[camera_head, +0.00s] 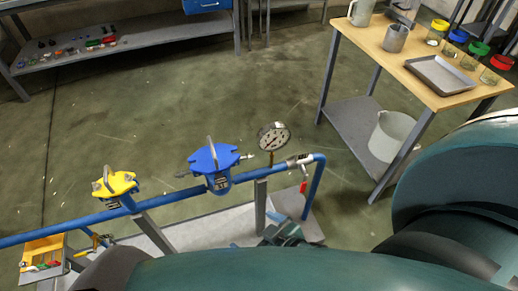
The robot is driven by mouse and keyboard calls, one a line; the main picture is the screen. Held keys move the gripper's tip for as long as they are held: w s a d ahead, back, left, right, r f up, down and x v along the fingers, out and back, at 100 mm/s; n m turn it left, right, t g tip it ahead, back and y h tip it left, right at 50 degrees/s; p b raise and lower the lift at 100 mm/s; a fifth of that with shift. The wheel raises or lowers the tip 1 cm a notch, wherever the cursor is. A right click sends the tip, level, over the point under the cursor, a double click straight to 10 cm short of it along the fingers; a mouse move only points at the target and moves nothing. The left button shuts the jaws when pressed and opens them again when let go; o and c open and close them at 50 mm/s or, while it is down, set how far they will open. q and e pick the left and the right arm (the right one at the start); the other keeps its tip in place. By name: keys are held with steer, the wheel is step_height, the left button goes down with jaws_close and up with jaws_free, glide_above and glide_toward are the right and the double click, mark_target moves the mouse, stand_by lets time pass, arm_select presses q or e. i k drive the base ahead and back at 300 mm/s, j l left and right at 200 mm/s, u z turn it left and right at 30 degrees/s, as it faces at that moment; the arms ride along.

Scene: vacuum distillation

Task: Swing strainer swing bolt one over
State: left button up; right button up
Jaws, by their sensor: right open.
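A blue strainer (215,168) sits on the blue pipe, with a lid, an upright loop handle and bolts sticking out at its left and right sides. A yellow strainer (116,186) with a similar lid and handle sits further left on the same pipe. Which bolt is bolt one cannot be told. My right gripper (284,232) is open, low and to the right of the blue strainer, apart from it. My left gripper is not in view.
The blue pipe (165,201) runs across the front, with a round gauge (273,137) and a red-handled valve (302,172) to the right. A yellow bin (44,255) of small parts is at lower left. A wooden-top table (410,65) stands at upper right. The floor behind the pipe is clear.

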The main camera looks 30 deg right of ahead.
mark_target(242, 158)
steer(key=l+u, duration=0.15)
steer(key=l, duration=0.35)
steer(key=k+l+u, duration=0.15)
steer(key=l, duration=0.3)
steer(key=l+u, duration=0.1)
steer(key=l, duration=0.4)
steer(key=k+l+u, duration=0.15)
steer(key=l, duration=0.3)
steer(key=k+l+u, duration=0.15)
steer(key=l, duration=0.3)
steer(key=i, duration=0.05)
